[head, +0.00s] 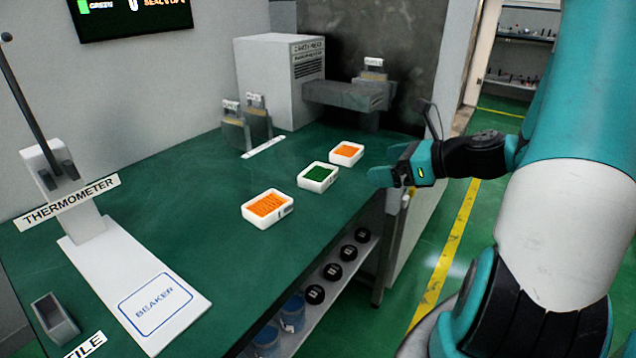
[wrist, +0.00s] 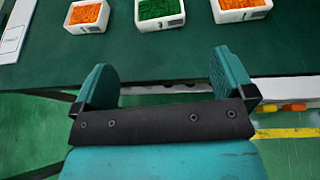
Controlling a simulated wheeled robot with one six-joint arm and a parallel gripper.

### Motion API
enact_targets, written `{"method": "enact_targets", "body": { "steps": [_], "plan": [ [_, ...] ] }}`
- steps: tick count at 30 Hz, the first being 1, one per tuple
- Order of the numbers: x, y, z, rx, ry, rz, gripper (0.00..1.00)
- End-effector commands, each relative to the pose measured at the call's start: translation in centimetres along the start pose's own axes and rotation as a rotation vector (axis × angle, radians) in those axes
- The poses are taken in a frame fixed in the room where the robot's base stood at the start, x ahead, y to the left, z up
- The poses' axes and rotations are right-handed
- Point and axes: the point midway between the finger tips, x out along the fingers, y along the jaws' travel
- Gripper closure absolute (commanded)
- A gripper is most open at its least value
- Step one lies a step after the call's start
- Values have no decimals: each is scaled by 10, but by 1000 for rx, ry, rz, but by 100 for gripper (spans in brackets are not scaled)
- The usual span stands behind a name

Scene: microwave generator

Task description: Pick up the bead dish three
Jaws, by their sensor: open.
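Three small white bead dishes stand in a row on the green bench. The near dish with orange beads (head: 267,207) is at left in the wrist view (wrist: 86,16). The dish with green beads (head: 317,177) is in the middle there (wrist: 160,12). The far dish with orange beads (head: 346,153) is at right there (wrist: 241,8). My gripper (head: 384,178) is open and empty at the bench's right edge, apart from all dishes. Its two teal fingers show in the wrist view (wrist: 165,82).
A grey machine (head: 280,80) stands at the bench's back. A thermometer stand (head: 70,185) and a white beaker plate (head: 150,295) are at left. Under the bench edge, a shelf (head: 325,300) holds black-topped items and blue containers. The bench between dishes and gripper is clear.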

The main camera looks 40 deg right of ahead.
Motion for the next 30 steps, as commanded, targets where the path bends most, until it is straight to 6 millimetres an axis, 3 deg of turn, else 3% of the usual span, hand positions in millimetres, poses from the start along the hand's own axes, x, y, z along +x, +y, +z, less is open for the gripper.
{"method": "enact_targets", "body": {
  "steps": [12,20,30],
  "plan": [
    [92,4,0,-7,2,10,0],
    [114,2,0,-6,2,6,0],
    [160,3,-1,-7,3,6,0]
  ]
}}
